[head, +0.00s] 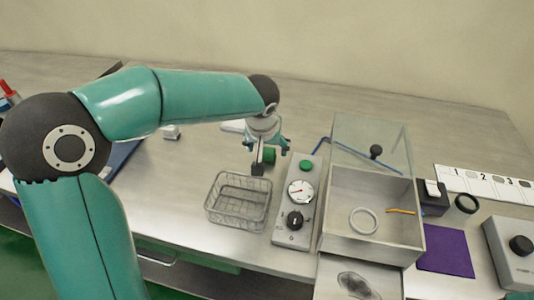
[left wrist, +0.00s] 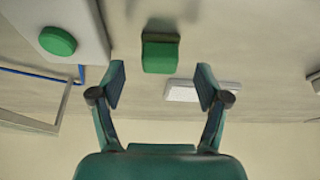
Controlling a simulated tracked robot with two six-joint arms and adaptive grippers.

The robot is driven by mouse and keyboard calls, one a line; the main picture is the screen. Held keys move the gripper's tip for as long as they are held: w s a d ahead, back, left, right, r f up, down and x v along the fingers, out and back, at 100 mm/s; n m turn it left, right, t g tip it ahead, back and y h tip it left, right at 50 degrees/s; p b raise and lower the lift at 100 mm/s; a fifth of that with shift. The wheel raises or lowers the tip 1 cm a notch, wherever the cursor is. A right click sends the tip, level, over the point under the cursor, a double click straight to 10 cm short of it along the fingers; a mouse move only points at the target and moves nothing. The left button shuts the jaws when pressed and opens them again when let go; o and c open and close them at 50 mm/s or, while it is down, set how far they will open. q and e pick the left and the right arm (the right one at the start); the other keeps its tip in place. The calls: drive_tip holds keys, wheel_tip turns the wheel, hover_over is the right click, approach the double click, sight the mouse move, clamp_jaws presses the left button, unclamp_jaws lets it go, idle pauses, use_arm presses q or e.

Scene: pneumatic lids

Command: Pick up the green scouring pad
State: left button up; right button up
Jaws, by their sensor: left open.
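The green scouring pad (left wrist: 160,54) is a small green block in the left wrist view, centred just beyond the gap between my fingertips. In the head view the pad (head: 269,156) shows between and behind the fingers, partly hidden by them. My left gripper (head: 271,158) is open above the table, behind the wire basket. It also shows in the left wrist view (left wrist: 161,80), with both fingers spread and nothing between them. The pad looks apart from the fingers; I cannot tell the exact height gap. My right gripper is not in view.
A wire basket (head: 238,201) stands just in front of the gripper. A control box (head: 291,229) with a gauge, knob and green button (left wrist: 57,41) is close to the right. A metal bin with a raised clear lid (head: 370,143) lies farther right. A white flat item (left wrist: 203,90) lies near the pad.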

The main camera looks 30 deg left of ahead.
sight(268, 151)
use_arm(q)
drive_tip(key=shift+x, duration=1.55)
drive_tip(key=shift+c, duration=0.3)
drive_tip(key=c, duration=1.2)
drive_tip(key=shift+r, duration=0.1)
wheel_tip(268, 151, up, 20)
drive_tip(key=shift+f+p, duration=0.1)
drive_tip(key=shift+p, duration=0.9)
